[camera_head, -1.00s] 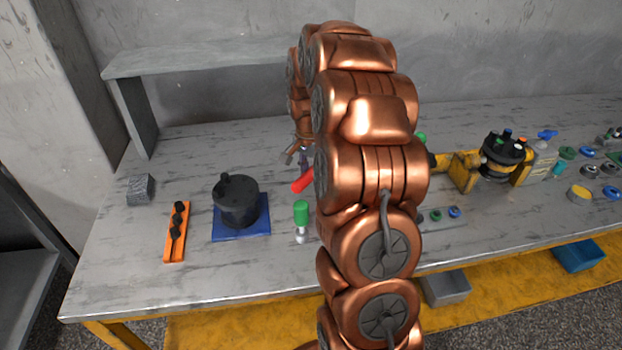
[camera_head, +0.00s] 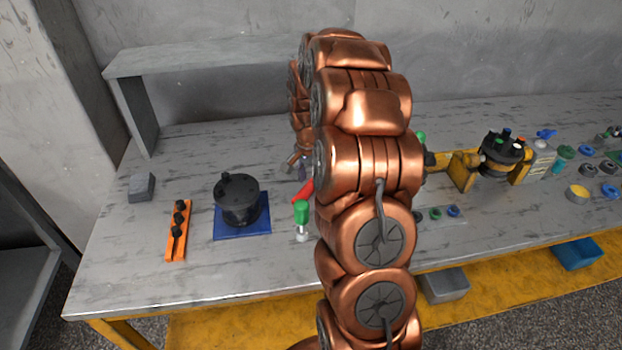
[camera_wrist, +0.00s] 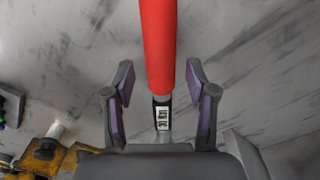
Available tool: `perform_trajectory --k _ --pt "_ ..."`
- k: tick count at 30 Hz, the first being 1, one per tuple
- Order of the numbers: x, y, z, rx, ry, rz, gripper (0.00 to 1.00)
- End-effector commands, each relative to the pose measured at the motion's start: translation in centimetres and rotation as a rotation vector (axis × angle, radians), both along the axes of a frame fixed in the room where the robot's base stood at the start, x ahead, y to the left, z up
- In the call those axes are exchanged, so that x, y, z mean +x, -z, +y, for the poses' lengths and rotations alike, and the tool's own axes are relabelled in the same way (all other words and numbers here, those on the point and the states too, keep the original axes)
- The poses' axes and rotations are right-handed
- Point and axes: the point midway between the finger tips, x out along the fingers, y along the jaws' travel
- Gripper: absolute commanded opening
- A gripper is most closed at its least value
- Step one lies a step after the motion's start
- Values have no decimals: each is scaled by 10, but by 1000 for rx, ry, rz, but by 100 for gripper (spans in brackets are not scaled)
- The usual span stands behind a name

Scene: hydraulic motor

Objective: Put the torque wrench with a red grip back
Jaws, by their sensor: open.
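The torque wrench with a red grip (camera_head: 303,191) shows beside my arm in the head view, partly hidden by it. In the wrist view its red grip (camera_wrist: 158,45) runs down from the top edge between my fingers, with a dark labelled section (camera_wrist: 162,113) and grey metal shaft below. My gripper (camera_wrist: 160,78) is open, with one finger on each side of the wrench and visible gaps to both. In the head view my gripper (camera_head: 298,158) is mostly hidden behind my arm. I cannot tell its height above the wrench.
A green-handled tool (camera_head: 302,213) stands close to the wrench. To the left are a black pot-like part on a blue mat (camera_head: 228,231), an orange rack (camera_head: 178,245) and a grey block (camera_head: 141,187). A yellow fixture (camera_head: 463,172) stands right. The front left table is clear.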

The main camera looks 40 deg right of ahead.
Motion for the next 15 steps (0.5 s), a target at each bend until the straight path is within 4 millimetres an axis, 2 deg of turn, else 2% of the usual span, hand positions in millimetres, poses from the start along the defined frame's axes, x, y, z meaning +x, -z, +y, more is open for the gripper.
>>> perform_trajectory --k 5,15 --pt "1 -11 0 -1 0 -2 57" --pt "2 -73 3 -2 0 -6 57"
